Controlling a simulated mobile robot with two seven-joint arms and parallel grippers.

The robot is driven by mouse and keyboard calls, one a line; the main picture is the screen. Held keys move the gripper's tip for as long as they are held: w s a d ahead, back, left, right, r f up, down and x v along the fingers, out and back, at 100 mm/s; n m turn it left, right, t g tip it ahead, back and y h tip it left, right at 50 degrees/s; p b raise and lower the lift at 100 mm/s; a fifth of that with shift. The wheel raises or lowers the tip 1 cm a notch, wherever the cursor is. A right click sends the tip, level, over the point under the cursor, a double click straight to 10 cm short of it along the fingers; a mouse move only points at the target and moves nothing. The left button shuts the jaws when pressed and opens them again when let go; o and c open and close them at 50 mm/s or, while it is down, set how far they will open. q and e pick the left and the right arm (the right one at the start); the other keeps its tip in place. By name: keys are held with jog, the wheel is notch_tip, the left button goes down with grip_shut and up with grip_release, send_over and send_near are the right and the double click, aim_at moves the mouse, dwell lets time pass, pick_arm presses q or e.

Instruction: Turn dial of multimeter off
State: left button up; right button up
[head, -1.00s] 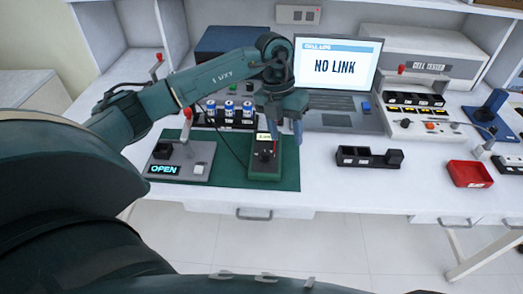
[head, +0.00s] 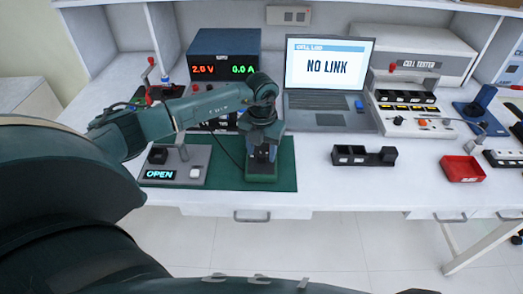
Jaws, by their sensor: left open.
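The multimeter (head: 262,178) is a small dark green box on the green mat (head: 226,172), in the middle of the head view. Its lower front edge shows. Its dial and most of its face are hidden behind my gripper. My left gripper (head: 262,160) points down right over the multimeter's face, with its fingers a little apart. I cannot tell whether the fingers touch the dial. My right gripper is not in view.
A grey box with an "OPEN" display (head: 180,165) stands left of the multimeter. Behind are a power supply (head: 224,55) reading 2.0 V and 0.0 A and a laptop (head: 328,70) showing "NO LINK".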

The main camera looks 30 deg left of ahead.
pick_arm(q)
jog(key=shift+f, duration=0.45)
jog(key=shift+c, duration=0.2)
jog(key=c, duration=1)
jog(key=shift+o, duration=0.2)
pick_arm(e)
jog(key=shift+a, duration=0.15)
